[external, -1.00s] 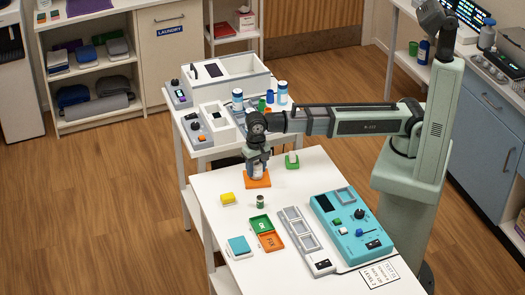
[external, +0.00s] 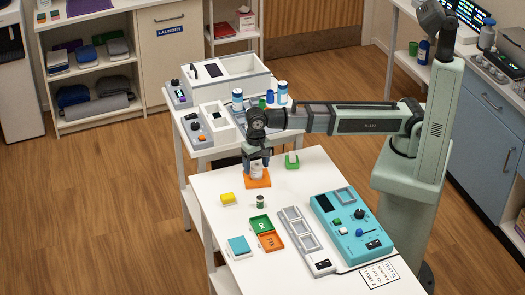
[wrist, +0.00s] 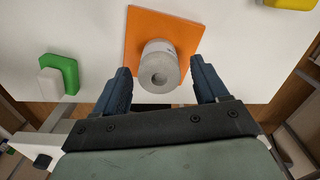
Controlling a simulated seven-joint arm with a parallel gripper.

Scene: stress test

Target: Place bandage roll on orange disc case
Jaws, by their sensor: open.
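A whitish bandage roll (external: 257,171) stands upright on a flat orange square (external: 258,182), which looks like the orange disc case, near the table's far edge. In the wrist view the roll (wrist: 159,66) shows its round end with a central hole, and the orange case (wrist: 140,22) lies beneath it. My gripper (external: 256,165) is open just above the roll. In the wrist view its two dark blue fingers (wrist: 160,80) are spread to either side of the roll, with visible gaps.
A green block with a white top (external: 292,160) lies right of the orange case. A yellow block (external: 228,198), a small can (external: 260,201), green and orange trays (external: 268,234) and a teal device (external: 348,225) are nearer the table's front.

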